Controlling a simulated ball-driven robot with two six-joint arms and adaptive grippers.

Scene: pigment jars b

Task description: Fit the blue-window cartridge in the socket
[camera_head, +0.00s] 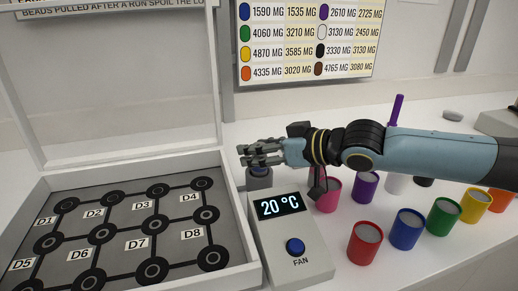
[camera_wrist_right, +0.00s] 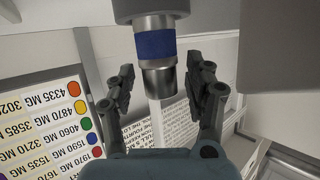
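The blue-window cartridge (camera_wrist_right: 156,45) is a metal cylinder with a blue band. In the right wrist view it stands between the fingers of my right gripper (camera_wrist_right: 160,85), with a gap showing on each side. Its far end meets a wider dark grey collar (camera_wrist_right: 150,8), which looks like the socket; how deep it sits I cannot tell. In the head view my right gripper (camera_head: 250,154) is just above a dark grey round holder (camera_head: 259,181) behind the temperature box. The fingers hide most of the cartridge there. My left gripper is not in view.
The temperature box (camera_head: 310,255) reads 20 °C and has a blue fan button (camera_head: 295,246). An open case (camera_head: 235,272) with round labelled wells is on the left. Pigment jars, including red (camera_head: 365,243) and blue (camera_head: 407,230), stand under and right of my right arm.

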